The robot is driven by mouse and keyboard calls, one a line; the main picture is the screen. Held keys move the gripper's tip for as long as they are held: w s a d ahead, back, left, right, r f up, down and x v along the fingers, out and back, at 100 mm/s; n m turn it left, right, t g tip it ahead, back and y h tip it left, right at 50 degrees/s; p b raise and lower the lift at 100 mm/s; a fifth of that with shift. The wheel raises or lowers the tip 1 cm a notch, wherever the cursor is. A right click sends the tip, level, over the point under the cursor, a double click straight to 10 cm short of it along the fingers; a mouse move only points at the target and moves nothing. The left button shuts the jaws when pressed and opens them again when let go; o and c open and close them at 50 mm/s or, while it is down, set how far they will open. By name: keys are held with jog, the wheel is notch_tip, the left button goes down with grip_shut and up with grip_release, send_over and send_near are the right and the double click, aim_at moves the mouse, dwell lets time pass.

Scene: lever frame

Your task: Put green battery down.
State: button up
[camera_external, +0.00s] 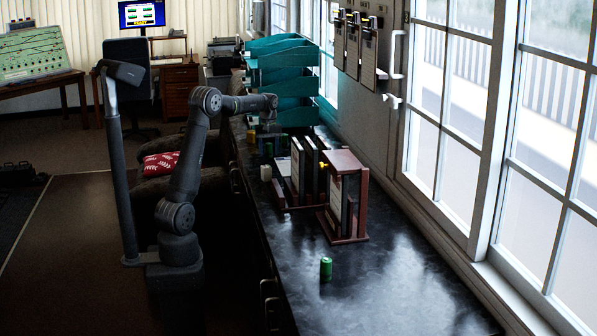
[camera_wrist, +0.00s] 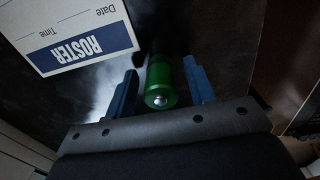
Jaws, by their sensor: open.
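In the wrist view a green battery (camera_wrist: 161,82) with a silver end stands between the two blue fingers of my gripper (camera_wrist: 162,84). The fingers are open, with a gap on each side of the battery. In the external view my gripper (camera_external: 268,122) is low over the far part of the dark counter, and its fingers are hard to make out. Small dark green shapes (camera_external: 269,150) show beneath it. Another green battery (camera_external: 326,268) stands upright on the near part of the counter, well away from my gripper.
A white card marked ROSTER (camera_wrist: 82,32) lies close by in the wrist view. Teal trays (camera_external: 285,80) stand behind my gripper, and a reddish wooden rack (camera_external: 345,200) stands nearer. A yellow item (camera_external: 251,137) and a white block (camera_external: 266,172) are nearby. The near counter is mostly clear.

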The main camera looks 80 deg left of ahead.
aim_at(269, 143)
jog(key=shift+r, duration=0.1)
jog(key=shift+o, duration=0.4)
notch_tip(269, 143, up, 12)
dwell(0.3)
